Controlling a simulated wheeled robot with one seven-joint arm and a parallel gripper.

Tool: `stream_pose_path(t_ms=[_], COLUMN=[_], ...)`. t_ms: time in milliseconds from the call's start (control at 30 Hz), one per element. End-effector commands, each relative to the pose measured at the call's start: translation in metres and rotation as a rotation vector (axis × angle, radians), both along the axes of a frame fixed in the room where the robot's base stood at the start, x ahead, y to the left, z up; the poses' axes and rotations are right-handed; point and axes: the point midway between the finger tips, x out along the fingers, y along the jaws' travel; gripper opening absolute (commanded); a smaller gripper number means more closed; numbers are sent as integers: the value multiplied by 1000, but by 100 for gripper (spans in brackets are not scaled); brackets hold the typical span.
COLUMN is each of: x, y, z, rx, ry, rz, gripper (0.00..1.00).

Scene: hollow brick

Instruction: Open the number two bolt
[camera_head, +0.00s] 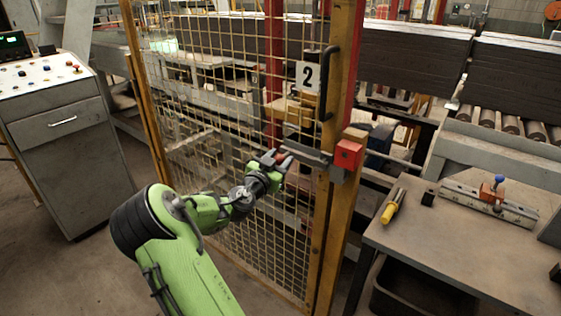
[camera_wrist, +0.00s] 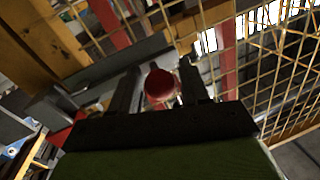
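The number 2 sign (camera_head: 308,76) hangs on the yellow mesh gate (camera_head: 326,210). Below it, a grey bolt bar (camera_head: 306,150) runs across the gate's edge post towards a red block (camera_head: 348,154) on the neighbouring post. The bolt's round red knob (camera_wrist: 160,85) shows in the wrist view between the two dark fingers of my gripper (camera_wrist: 160,70). Narrow gaps show on both sides of the knob, so the fingers look open around it. In the head view my gripper (camera_head: 278,160) is at the bar's left end, partly hiding the knob.
A black gate handle (camera_head: 326,84) stands above the bolt. A workbench (camera_head: 470,238) at the right holds a yellow-handled tool (camera_head: 391,208) and a blue-knobbed fixture (camera_head: 494,190). A control console (camera_head: 58,120) stands at the left. The floor before the gate is free beside my arm.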

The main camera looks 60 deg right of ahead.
Motion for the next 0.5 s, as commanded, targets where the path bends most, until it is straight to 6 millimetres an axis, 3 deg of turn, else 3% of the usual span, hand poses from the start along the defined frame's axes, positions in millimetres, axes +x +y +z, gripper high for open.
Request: stream_pose_path(t_ms=[333,500], x=[0,0], y=[1,29], z=[0,-2], rx=[0,2], ry=[0,1], rz=[-1,4], gripper=[56,56])
